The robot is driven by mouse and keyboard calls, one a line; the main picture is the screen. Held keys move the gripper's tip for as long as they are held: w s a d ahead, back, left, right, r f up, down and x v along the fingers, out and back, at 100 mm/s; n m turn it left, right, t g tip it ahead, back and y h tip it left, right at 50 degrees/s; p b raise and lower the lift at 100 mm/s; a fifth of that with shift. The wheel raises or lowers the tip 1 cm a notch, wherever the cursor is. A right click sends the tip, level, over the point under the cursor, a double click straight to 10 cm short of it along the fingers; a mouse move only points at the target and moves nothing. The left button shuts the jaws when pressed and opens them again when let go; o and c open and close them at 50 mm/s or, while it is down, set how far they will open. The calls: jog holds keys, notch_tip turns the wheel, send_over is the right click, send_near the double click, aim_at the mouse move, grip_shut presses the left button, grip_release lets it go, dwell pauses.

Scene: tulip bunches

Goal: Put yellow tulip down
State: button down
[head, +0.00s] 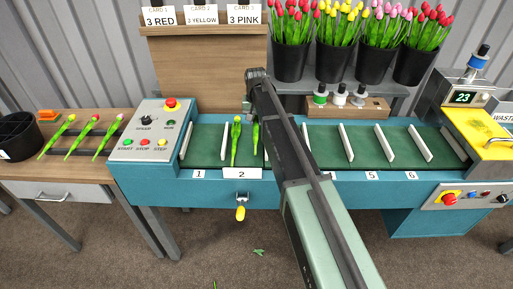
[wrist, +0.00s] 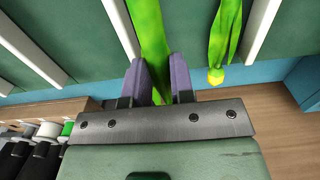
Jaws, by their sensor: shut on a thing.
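My gripper (head: 250,108) is over the far side of slot 2 on the green belt (head: 207,150). In the wrist view its two purple fingers (wrist: 160,72) are shut on a green tulip stem (wrist: 150,28). This held tulip (head: 256,138) hangs down into slot 2 at the right; its bloom is hidden, so its colour does not show. A yellow tulip (head: 236,138) lies beside it in the same slot, to the left, bloom toward the far side. The wrist view shows that tulip (wrist: 222,38) at right, apart from my fingers.
White dividers (head: 348,143) split the belt. A control box (head: 150,130) stands at left, with a side table holding several tulips (head: 87,135) beyond. Black buckets of tulips (head: 334,62) and a wooden panel (head: 205,65) stand behind.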

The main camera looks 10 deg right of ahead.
notch_tip(320, 180, down, 7)
jog(key=b, duration=0.4)
jog(key=shift+r+b, duration=0.2)
jog(key=shift+b, duration=0.15)
jog(key=shift+r+p, duration=0.3)
jog(key=shift+f+b, duration=0.3)
jog(key=c, duration=1.3)
grip_release()
jog(key=shift+r, duration=0.1)
jog(key=shift+o, duration=0.2)
